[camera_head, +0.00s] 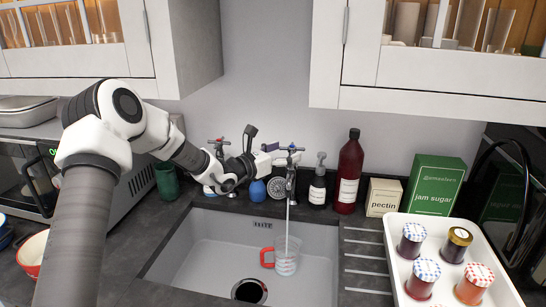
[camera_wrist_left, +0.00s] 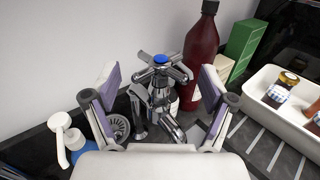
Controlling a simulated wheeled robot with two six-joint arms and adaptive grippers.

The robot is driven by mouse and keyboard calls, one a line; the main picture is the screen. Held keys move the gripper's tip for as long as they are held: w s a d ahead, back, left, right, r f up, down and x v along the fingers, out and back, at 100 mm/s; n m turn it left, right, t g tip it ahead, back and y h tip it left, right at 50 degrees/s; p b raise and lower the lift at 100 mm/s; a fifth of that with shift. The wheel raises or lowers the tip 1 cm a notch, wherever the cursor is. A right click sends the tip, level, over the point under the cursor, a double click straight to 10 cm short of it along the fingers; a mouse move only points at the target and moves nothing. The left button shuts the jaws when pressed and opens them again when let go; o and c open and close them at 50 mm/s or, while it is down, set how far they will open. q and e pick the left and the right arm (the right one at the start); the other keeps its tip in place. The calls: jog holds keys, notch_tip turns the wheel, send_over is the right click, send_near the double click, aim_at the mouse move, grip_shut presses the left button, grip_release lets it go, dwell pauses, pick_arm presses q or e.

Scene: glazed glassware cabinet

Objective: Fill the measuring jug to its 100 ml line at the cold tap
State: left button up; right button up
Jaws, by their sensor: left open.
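The measuring jug (camera_head: 286,257), clear with a red handle, stands upright in the grey sink under the cold tap (camera_head: 290,165). A thin pale stream of water (camera_head: 288,215) runs from the spout down to the jug. The water level against the 100 ml line is too small to read. My left gripper (camera_head: 268,150) is open beside the cold tap's handle. In the left wrist view, the blue-capped cross handle (camera_wrist_left: 160,60) lies between the open fingers of the left gripper (camera_wrist_left: 162,82), with gaps on both sides. My right gripper is not in view.
A red-topped tap (camera_head: 218,150) stands left of the cold tap. A soap bottle (camera_head: 318,185), red bottle (camera_head: 349,172), pectin box (camera_head: 383,197) and jam sugar box (camera_head: 437,186) line the back. A white tray (camera_head: 398,284) of jars is at right. Wall cabinets hang above.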

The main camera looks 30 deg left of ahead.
pick_arm(q)
jog(key=v, duration=0.6)
jog(key=shift+s, duration=0.25)
jog(key=shift+a, duration=0.1)
dwell(7.0)
